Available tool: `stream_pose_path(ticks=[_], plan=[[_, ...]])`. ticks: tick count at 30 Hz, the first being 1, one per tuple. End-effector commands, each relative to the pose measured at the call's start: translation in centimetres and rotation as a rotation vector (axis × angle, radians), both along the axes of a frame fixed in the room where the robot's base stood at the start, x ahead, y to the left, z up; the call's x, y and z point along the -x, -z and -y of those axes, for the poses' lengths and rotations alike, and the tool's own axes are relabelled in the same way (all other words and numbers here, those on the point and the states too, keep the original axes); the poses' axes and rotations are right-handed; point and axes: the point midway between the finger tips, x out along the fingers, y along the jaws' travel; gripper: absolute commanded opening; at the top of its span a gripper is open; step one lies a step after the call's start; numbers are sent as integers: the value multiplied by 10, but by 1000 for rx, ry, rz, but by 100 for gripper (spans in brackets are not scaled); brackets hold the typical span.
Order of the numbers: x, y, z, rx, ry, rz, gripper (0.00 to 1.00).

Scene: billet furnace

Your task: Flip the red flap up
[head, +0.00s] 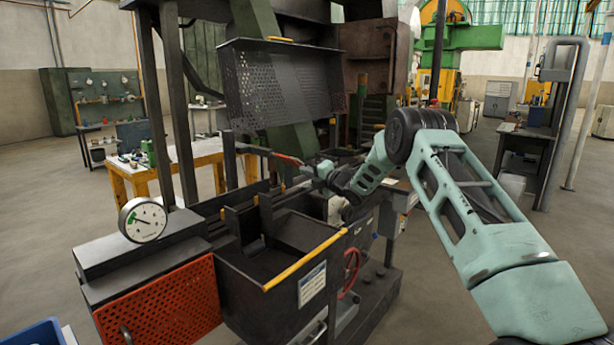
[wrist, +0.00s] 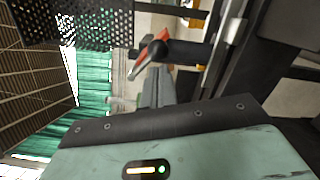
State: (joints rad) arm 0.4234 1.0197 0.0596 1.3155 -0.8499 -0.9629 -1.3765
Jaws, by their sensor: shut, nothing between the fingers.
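A small, narrow red flap (head: 287,158) shows near the middle of the head view, at the rear of the dark machine. In the wrist view the red flap (wrist: 148,55) is tilted, just past the end of my gripper, beside a black cylindrical piece. My gripper (head: 308,170) reaches in from the right and is shut and empty, close to the flap's right end. In the wrist view my gripper (wrist: 156,82) points up towards the flap. I cannot tell whether they touch.
A dark trough (head: 280,255) with a yellow front bar stands in front of the flap. A dark perforated guard (head: 280,85) hangs above it. A dial gauge (head: 142,220) and an orange-red perforated panel (head: 160,300) are at left. Open floor lies at right.

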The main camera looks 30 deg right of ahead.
Motion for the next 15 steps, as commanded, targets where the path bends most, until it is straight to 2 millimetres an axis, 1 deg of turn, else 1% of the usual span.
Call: stream_pose_path(ticks=[1,15], plan=[[0,3,0,9,0,4,0],[-1,2,2,67,0,25,0]])
